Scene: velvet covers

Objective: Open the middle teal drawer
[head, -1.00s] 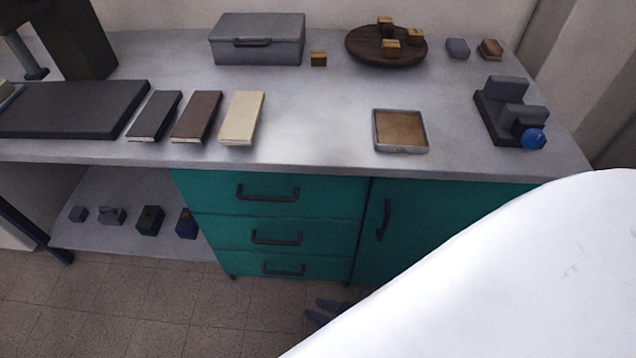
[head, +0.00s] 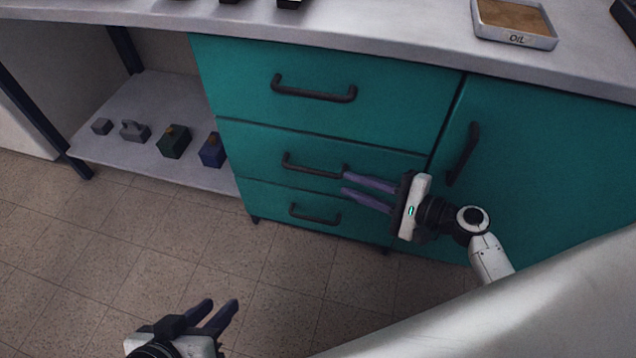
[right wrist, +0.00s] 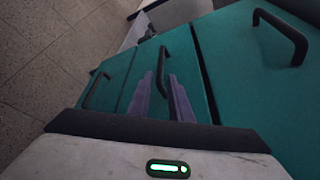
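The middle teal drawer (head: 262,150) is shut, between the top drawer (head: 330,60) and the bottom drawer (head: 262,200). Its dark bar handle (head: 315,170) runs across its front. My right gripper (head: 346,183) is open and empty, with its two purple fingers pointing left at the right end of this handle. The fingers also show in the right wrist view (right wrist: 161,85), with a dark handle just beyond their tips. I cannot tell whether they touch it. My left gripper (head: 218,304) is open and empty, low over the floor at the bottom left.
A teal cupboard door (head: 540,150) with an upright handle (head: 463,153) is right of the drawers. The grey worktop (head: 400,35) overhangs above, with an oil tray (head: 515,22) on it. A low shelf (head: 150,95) at left holds several small items. The floor before the drawers is clear.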

